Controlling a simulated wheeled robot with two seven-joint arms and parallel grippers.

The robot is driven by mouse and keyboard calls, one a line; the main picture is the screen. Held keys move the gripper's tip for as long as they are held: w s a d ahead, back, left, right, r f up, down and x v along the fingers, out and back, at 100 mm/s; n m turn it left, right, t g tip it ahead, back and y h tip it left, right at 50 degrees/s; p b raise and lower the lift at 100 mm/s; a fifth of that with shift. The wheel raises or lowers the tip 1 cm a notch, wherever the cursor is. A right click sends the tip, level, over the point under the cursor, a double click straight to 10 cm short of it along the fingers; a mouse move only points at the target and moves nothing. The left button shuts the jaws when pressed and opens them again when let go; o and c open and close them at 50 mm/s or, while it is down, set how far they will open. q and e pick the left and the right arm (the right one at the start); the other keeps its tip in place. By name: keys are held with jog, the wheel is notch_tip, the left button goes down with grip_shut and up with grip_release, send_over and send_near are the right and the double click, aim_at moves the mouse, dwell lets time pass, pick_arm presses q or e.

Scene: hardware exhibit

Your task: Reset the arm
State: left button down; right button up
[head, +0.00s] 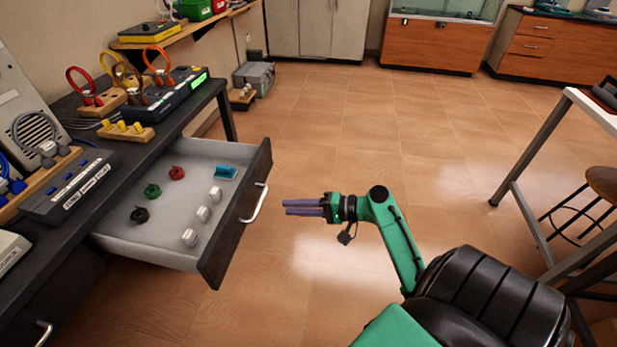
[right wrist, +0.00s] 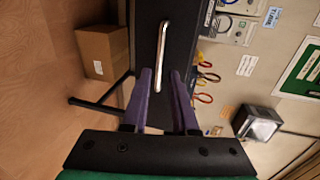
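My right arm reaches in from the lower right in the head view. Its gripper (head: 286,207) has purple fingers pointing left at the open drawer (head: 231,232). The fingers stand apart with nothing between them, as the right wrist view (right wrist: 160,73) shows. The drawer's silver handle (head: 257,203) is a short way ahead of the fingertips, not gripped. The handle also shows in the right wrist view (right wrist: 162,53), ahead of the gap between the fingers. My left gripper is not in view.
The pulled-out drawer holds a black item (head: 139,215), a green one (head: 152,190), a red one (head: 177,173), a blue one (head: 225,172) and several white pieces. The dark bench (head: 128,160) carries devices. A white table (head: 590,107) and stool stand right. Open floor lies between.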

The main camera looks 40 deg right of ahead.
jog(key=v, duration=0.4)
jog(key=shift+s+d, duration=0.1)
jog(key=s+f+m+g+h+p, duration=0.1)
jog(key=s+f+g+h+p, duration=0.25)
jog(key=f, duration=0.85)
jog(key=s+f+g+h+p, duration=0.25)
jog(key=s+f, duration=0.25)
jog(key=f, duration=0.7)
jog(key=s+a+f+n+g+h+p, duration=0.1)
jog(key=s+f+n, duration=0.2)
jog(key=s, duration=0.4)
jog(key=s+a+f+n+g+h+p, duration=0.1)
jog(key=s+a+f+n+g+p, duration=0.1)
jog(key=s+f+n, duration=0.2)
jog(key=s+a+f+n+g+h+p, duration=0.1)
jog(key=s+a+f+n+g+h, duration=0.1)
jog(key=s+n, duration=0.4)
jog(key=s+f, duration=0.1)
jog(key=s, duration=0.4)
jog(key=shift+a+f+n, duration=0.15)
jog(key=shift+f+n, duration=0.1)
jog(key=shift+n, duration=0.05)
